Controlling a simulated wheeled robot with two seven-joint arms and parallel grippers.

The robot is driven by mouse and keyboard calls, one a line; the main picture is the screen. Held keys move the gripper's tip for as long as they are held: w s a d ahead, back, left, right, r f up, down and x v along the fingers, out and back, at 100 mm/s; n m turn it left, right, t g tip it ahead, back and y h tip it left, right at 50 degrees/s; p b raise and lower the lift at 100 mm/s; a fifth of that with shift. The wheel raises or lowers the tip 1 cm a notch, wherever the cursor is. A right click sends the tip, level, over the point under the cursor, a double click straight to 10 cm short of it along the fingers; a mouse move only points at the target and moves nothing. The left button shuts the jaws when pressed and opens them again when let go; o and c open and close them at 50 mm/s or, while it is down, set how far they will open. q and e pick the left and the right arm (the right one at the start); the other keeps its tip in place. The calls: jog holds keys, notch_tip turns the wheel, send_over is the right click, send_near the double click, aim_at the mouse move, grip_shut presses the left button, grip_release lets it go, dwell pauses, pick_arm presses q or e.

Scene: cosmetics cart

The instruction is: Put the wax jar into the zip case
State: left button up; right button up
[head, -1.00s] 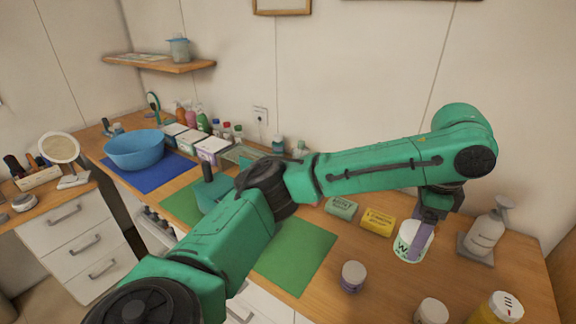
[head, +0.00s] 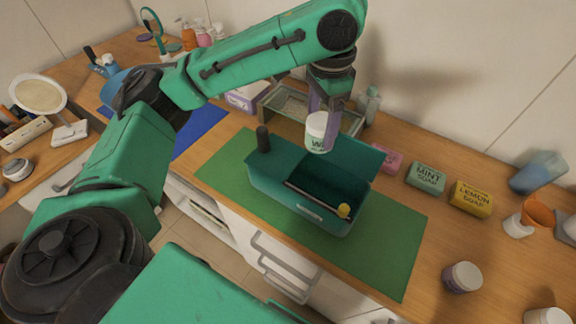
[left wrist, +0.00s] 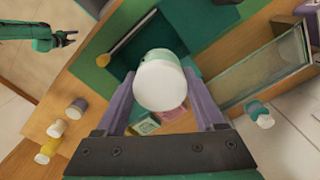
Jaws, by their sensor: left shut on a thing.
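My left gripper (head: 324,112) is shut on the wax jar (head: 318,130), a white-lidded jar with green lettering. It holds the jar above the open zip case (head: 270,182), toward the case's back side. The case is teal with a dark interior; its lid is folded back. A dark stick with a yellow tip lies across its opening. In the left wrist view the jar (left wrist: 160,82) sits between the purple fingers, with the dark case opening (left wrist: 140,38) beyond it. My right gripper (left wrist: 66,39) shows small at the upper left of that view, apparently open and empty.
The case stands on a green mat (head: 395,255). Pink, mint (head: 427,177) and lemon (head: 471,198) soaps lie to its right. A small jar (head: 462,277) stands at the front right. A glass tray (head: 292,108) is behind the case.

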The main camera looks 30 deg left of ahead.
pick_arm(q)
jog(key=f, duration=0.5)
jog(key=f+b, duration=0.1)
jog(key=f, duration=0.4)
jog(key=d+f+b, duration=0.1)
jog(key=f, duration=0.4)
jog(key=shift+s+f, duration=0.15)
jog(key=f, duration=0.4)
jog(key=shift+s+d, duration=0.1)
jog(key=shift+d, duration=0.1)
jog(key=shift+a+f, duration=0.1)
jog(key=shift+f, duration=0.05)
jog(key=o, duration=1)
jog(key=shift+f, duration=0.1)
jog(key=o, duration=0.4)
jog(key=shift+o, duration=0.2)
pick_arm(e)
jog(key=shift+s+d+f, duration=0.25)
jog(key=shift+d+f, duration=0.5)
jog(key=shift+f, duration=0.2)
